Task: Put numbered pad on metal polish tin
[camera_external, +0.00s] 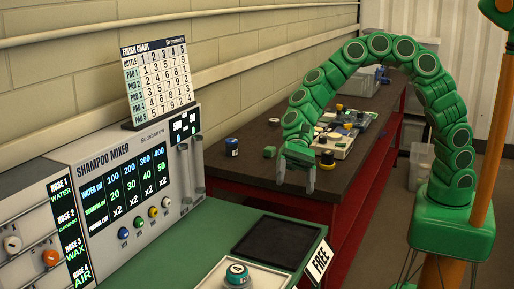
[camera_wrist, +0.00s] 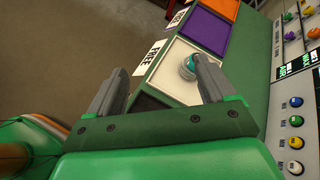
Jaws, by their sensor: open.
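A round teal piece with a pale marked top (camera_external: 237,272), which looks like the numbered pad, sits on a white square on the green counter. It also shows in the wrist view (camera_wrist: 187,67), close to the right finger in the picture. I cannot tell whether it touches anything besides the square. A small dark blue tin (camera_external: 231,147) stands on the dark bench; its label is too small to read, so I cannot tell if it is the metal polish tin.
A black square (camera_external: 277,239) lies beside the white one, with a FREE sign (camera_external: 319,262) at the edge. Purple (camera_wrist: 206,31) and orange squares lie farther along. The shampoo mixer panel (camera_external: 125,190) and finish chart (camera_external: 158,80) stand behind. Several small items crowd the bench.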

